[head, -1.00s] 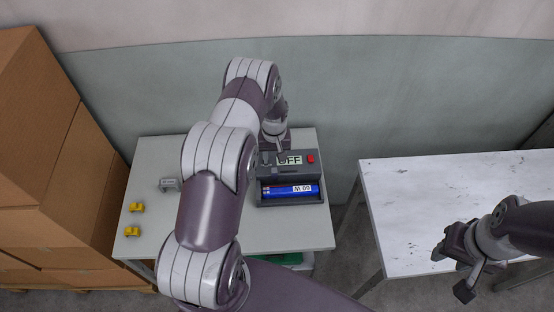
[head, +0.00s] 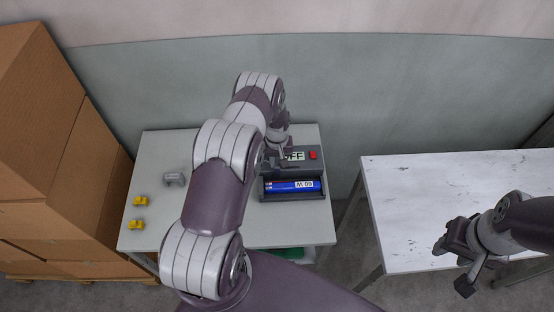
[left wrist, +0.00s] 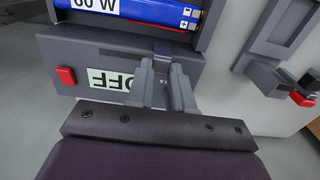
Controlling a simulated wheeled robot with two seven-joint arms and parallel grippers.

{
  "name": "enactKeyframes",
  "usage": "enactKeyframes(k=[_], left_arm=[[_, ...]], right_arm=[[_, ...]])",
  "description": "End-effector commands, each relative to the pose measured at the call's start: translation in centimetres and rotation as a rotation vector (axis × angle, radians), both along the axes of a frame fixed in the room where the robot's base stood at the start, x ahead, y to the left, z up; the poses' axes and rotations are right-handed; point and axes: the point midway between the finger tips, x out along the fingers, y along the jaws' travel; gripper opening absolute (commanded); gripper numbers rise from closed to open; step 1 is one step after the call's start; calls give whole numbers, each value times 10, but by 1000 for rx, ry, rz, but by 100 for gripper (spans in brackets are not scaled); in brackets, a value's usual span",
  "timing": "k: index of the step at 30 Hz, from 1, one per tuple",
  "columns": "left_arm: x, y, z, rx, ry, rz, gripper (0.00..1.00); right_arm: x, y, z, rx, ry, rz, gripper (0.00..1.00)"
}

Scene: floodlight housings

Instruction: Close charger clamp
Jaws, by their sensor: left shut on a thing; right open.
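The dark grey charger (head: 312,165) stands on the left table, with a blue 60 W battery (head: 285,186) lying in its front bay. Its display reads OFF in the left wrist view (left wrist: 112,79), beside a red button (head: 313,155). My left gripper (head: 275,160) is at the charger's top, left of the display, and partly covers it. In the left wrist view its fingers (left wrist: 163,85) are shut on a narrow grey-blue piece, seemingly the clamp (left wrist: 162,47), at the bay's edge. The clamp's exact angle is unclear. My right gripper (head: 453,264) is open and empty by the right table.
Two yellow parts (head: 140,201) and a small grey part (head: 174,179) lie left on the left table (head: 158,152). Cardboard boxes (head: 75,170) stand further left. The white right table (head: 420,200) is clear. A grey fixture (left wrist: 275,55) is at the right in the left wrist view.

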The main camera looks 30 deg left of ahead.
Motion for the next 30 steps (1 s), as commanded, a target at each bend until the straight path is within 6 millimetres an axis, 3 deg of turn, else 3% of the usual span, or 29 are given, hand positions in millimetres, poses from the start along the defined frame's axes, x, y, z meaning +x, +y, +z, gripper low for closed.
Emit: enactKeyframes(k=[17,30], left_arm=[[-9,-5,0,-2,7,0,0],[-34,-20,-8,-3,11,-1,0]], right_arm=[[0,0,-6,0,0,0,43],[0,0,-29,0,0,0,43]])
